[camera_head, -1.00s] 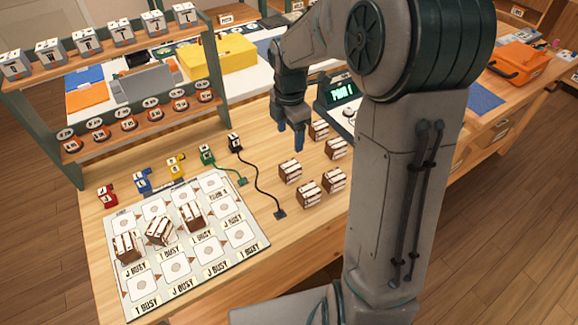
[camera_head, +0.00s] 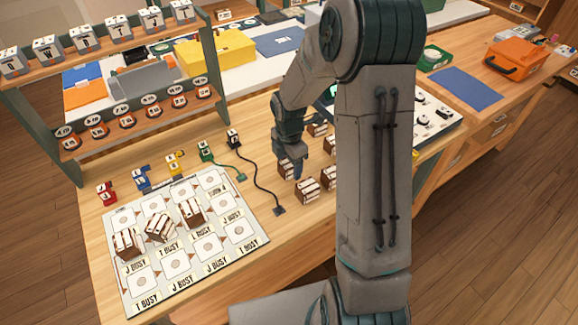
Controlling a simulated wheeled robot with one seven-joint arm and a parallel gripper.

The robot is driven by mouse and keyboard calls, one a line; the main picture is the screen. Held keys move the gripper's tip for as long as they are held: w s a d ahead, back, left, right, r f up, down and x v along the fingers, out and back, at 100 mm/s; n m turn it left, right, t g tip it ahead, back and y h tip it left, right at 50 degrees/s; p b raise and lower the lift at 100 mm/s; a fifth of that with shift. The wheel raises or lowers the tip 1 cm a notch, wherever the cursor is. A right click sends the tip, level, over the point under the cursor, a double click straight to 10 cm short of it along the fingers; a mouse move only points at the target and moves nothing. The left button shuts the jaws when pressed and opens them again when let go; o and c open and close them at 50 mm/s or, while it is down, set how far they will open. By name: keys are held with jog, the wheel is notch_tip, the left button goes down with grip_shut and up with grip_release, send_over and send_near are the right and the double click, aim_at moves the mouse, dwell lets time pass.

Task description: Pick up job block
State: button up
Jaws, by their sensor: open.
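Several brown-and-white job blocks stand on the wooden table near my gripper, among them a left block (camera_head: 285,169) and a front block (camera_head: 307,191). Another block (camera_head: 317,129) stands farther back, and others are partly hidden behind my arm. My gripper (camera_head: 298,172) is open and points down. Its fingertips are low beside the left block and behind the front block. I cannot tell whether a finger touches or straddles a block. Three more blocks (camera_head: 124,244) (camera_head: 159,228) (camera_head: 191,213) sit on the white printed board (camera_head: 205,264).
Red (camera_head: 106,194), blue (camera_head: 141,180), yellow (camera_head: 174,164), green (camera_head: 205,151) and black (camera_head: 234,138) small pieces line the board's back; cables run from the green and black ones. A shelf (camera_head: 140,107) stands at the back left. My arm covers the table's right part.

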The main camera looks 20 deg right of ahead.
jog(key=shift+f, duration=0.45)
jog(key=shift+c, duration=0.3)
jog(key=c, duration=1)
jog(key=shift+r, duration=0.1)
